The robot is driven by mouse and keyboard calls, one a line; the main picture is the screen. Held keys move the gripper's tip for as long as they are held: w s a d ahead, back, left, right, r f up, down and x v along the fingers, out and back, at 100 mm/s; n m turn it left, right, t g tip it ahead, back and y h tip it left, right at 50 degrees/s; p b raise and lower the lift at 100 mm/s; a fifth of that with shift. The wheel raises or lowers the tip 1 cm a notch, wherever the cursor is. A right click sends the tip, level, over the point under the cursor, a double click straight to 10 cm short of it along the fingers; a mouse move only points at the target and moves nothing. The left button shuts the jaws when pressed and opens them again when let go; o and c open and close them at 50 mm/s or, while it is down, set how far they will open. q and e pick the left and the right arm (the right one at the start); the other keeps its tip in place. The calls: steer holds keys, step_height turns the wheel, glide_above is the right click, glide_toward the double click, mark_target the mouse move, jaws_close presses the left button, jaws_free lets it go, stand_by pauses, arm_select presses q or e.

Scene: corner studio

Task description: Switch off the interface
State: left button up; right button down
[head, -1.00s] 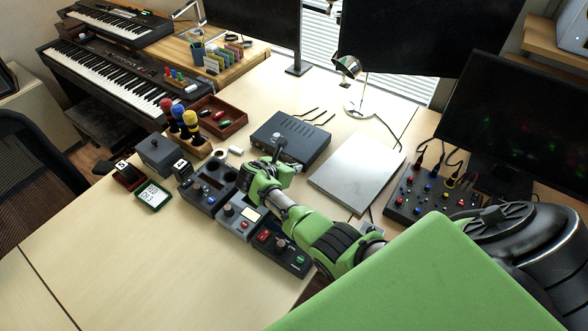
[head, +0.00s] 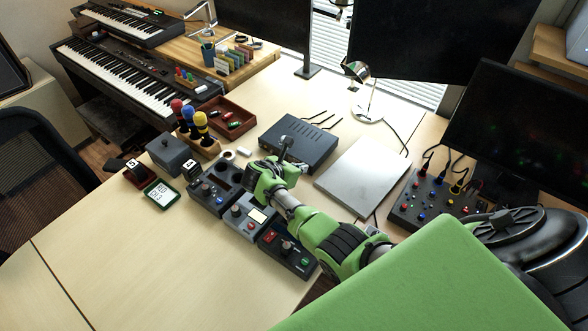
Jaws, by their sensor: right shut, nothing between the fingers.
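The dark grey box with ridges on its top, which looks like the interface (head: 312,146), sits on the desk at the centre of the head view. Thin black leads stick out behind it. My right gripper (head: 284,150) is shut and empty at the front left part of the box. It hides part of the box's front face, so I cannot see a switch there or tell whether the fingers touch it. My left gripper is out of view.
Control boxes with knobs and buttons (head: 240,222) stand in a row left of my right arm. A flat silver slab (head: 362,178) lies right of the interface. A lamp (head: 367,112) stands behind. The front left desk is clear.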

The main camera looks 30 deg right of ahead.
steer(key=v, duration=1.1)
steer(key=shift+s+a, duration=0.15)
steer(key=shift+a, duration=0.05)
steer(key=shift+d+r, duration=0.1)
